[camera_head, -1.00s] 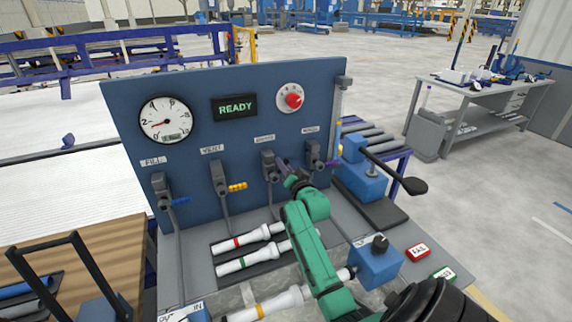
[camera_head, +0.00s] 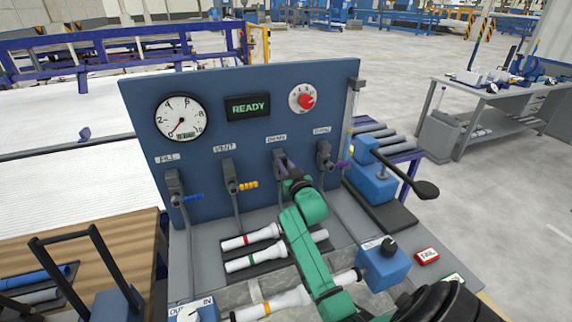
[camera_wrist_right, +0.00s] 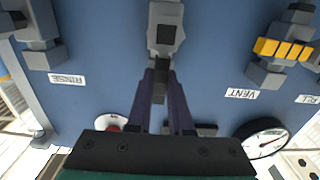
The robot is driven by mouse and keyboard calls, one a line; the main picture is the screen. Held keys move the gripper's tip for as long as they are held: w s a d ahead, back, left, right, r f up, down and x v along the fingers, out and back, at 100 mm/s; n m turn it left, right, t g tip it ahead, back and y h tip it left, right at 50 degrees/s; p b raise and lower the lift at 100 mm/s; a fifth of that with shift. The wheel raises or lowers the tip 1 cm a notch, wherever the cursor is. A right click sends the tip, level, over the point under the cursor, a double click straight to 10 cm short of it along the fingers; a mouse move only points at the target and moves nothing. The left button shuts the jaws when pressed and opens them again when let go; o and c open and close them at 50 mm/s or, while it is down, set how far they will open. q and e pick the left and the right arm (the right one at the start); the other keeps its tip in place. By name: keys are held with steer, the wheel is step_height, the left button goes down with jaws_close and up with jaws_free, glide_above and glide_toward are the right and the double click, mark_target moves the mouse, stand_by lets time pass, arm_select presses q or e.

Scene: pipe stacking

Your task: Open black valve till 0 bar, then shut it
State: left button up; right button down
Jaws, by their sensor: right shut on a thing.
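The black valve (camera_head: 279,158) is third from the left on the blue panel. My right gripper (camera_head: 292,184) is at its handle, which is mostly hidden by the gripper in the head view. In the right wrist view, the two fingers of my right gripper (camera_wrist_right: 160,100) are shut on the dark handle (camera_wrist_right: 158,88), below the grey valve body (camera_wrist_right: 166,30). The pressure gauge (camera_head: 180,117) has its red needle pointing down and left, near the zero end. It also shows in the right wrist view (camera_wrist_right: 262,138). My left gripper is not in view.
Valves with blue (camera_head: 193,198), yellow (camera_head: 247,185) and purple (camera_head: 342,164) handles flank the black one. A display (camera_head: 248,107) reads READY, beside a red knob (camera_head: 305,101). White pipes (camera_head: 250,240) lie below. A blue lever press (camera_head: 371,180) stands at right.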

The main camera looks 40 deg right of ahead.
steer(key=shift+f, duration=0.35)
steer(key=c, duration=0.9)
jaws_free()
steer(key=shift+o, duration=0.4)
steer(key=shift+a+r, duration=0.1)
steer(key=shift+r, duration=0.1)
steer(key=b+v, duration=0.2)
steer(key=v, duration=1.2)
steer(key=shift+s+b, duration=0.3)
steer(key=shift+b, duration=0.05)
steer(key=shift+a+f, duration=0.1)
steer(key=shift+a, duration=0.05)
